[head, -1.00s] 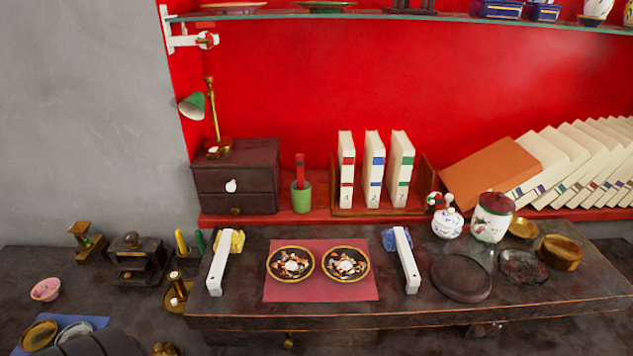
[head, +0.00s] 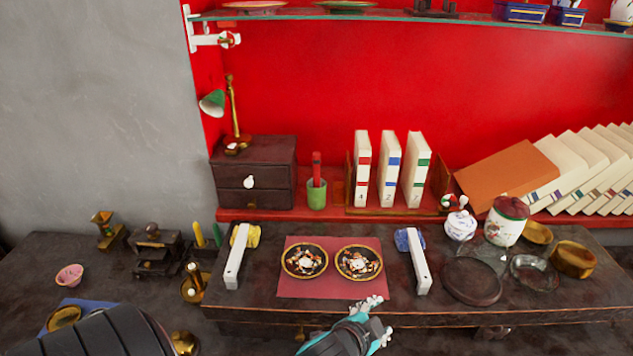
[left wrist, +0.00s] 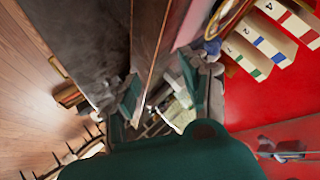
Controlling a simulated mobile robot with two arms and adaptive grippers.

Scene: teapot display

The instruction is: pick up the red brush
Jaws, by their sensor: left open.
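The red brush (head: 316,168) stands upright in a green cup (head: 317,194) on the red ledge, between the dark drawer box and the white books. My left gripper (head: 381,318) is at the front edge of the dark table, below the pink mat, well apart from the brush and lower in the picture. Its fingers are open, and I see nothing held between them. In the left wrist view the open fingers (left wrist: 168,97) also show; I cannot make out the brush there. My right gripper is not in view.
A dark drawer box (head: 254,174) is left of the cup, and upright white books (head: 388,172) are right of it. Two patterned plates (head: 305,261) lie on the pink mat (head: 330,287), between white bars (head: 237,257). A glass shelf (head: 420,17) is above.

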